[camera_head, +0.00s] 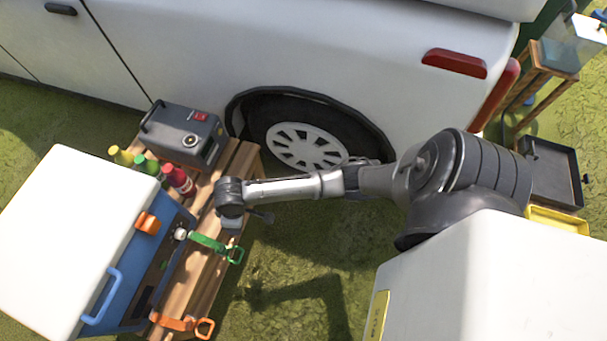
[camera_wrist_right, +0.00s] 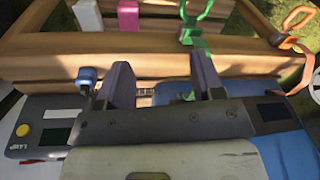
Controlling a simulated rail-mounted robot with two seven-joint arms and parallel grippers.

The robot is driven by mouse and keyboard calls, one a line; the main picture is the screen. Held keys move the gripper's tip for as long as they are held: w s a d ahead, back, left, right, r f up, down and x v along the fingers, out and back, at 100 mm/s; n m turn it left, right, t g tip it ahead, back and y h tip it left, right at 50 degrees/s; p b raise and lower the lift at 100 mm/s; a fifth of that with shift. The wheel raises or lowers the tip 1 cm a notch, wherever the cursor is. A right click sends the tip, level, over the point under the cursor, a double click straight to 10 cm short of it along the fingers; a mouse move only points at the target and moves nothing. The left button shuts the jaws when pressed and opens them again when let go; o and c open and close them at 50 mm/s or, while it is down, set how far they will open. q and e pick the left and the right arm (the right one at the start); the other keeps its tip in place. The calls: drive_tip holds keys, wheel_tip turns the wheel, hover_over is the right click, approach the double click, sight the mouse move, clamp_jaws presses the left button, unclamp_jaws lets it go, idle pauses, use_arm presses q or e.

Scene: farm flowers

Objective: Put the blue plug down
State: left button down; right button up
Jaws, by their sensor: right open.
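In the right wrist view, a small blue plug (camera_wrist_right: 88,76) sits just left of my right gripper's left finger, outside the jaws. Whether it touches the finger or what it rests on, I cannot tell. My right gripper (camera_wrist_right: 165,80) is open, with nothing visible held between its two dark fingers. In the head view, my right arm reaches in from the right, and its gripper (camera_head: 233,222) is over the wooden slatted table (camera_head: 212,270). The blue plug cannot be made out there. My left gripper is not in view.
A white-lidded blue cooler (camera_head: 75,225) stands left. A dark box (camera_head: 183,135) and several coloured bottles (camera_head: 178,180) stand at the table's back. Green (camera_head: 208,242) and orange (camera_head: 180,322) straps lie near. A white vehicle (camera_head: 290,50) blocks the back. Grass lies right.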

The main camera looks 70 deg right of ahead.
drive_tip(key=s+a+r+t, duration=0.1)
drive_tip(key=s+a+r, duration=0.15)
drive_tip(key=s, duration=0.95)
drive_tip(key=s+d+r+m+t+h, duration=0.1)
drive_tip(key=s+d+r, duration=0.1)
drive_tip(key=s+r, duration=0.3)
drive_tip(key=s, duration=0.4)
drive_tip(key=shift+d+t, duration=0.3)
drive_tip(key=shift+d, duration=0.1)
drive_tip(key=shift+r, duration=0.1)
drive_tip(key=shift+r, duration=0.1)
wheel_tip(320, 180, up, 60)
drive_tip(key=p, duration=6)
